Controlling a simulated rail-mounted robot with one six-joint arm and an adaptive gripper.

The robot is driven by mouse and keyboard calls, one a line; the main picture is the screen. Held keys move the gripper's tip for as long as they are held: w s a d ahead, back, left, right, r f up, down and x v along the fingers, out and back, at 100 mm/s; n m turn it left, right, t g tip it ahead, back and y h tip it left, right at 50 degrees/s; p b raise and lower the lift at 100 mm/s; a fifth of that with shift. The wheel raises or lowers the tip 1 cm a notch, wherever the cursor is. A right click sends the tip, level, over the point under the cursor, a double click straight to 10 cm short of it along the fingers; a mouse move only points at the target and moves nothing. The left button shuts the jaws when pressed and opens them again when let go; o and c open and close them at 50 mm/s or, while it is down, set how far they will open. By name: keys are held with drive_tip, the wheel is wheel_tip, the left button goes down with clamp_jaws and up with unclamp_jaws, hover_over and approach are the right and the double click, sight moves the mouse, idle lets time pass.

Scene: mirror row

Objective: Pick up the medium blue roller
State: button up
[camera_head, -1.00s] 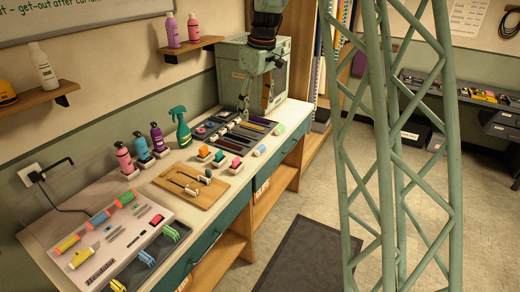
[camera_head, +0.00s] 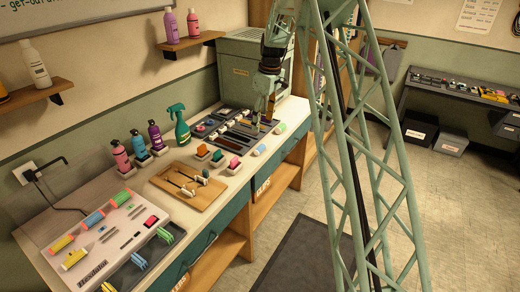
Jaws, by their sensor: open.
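A short light-blue roller with pale ends (camera_head: 259,150) lies loose near the front edge of the counter. Another blue roller with orange ends (camera_head: 93,219) lies in the roller set at the near left. I cannot tell from their size which one is the medium. My gripper (camera_head: 263,117) points down over the dark tray (camera_head: 238,136) at the far end of the counter, just behind and above the loose blue roller. Its fingers are apart, with no held object visible. It hides part of the tray.
A green roller (camera_head: 281,128) lies right of the loose blue one. Small colored blocks (camera_head: 218,157) and a wooden board (camera_head: 182,190) lie to the left. A green spray bottle (camera_head: 179,126) stands behind. A grey cabinet (camera_head: 240,68) stands at the back. A lattice column crosses the view.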

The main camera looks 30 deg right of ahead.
drive_tip(key=shift+w+d+f, duration=0.15)
drive_tip(key=shift+f, duration=0.1)
hover_over(260, 147)
drive_tip(key=shift+d+f+b, duration=0.15)
drive_tip(key=shift+f, duration=2)
drive_tip(key=shift+d+f+b, duration=0.1)
drive_tip(key=shift+f+b, duration=0.05)
drive_tip(key=shift+f, duration=1.95)
drive_tip(key=shift+a+f, duration=0.15)
drive_tip(key=shift+f, duration=2.45)
drive_tip(key=shift+c, duration=0.2)
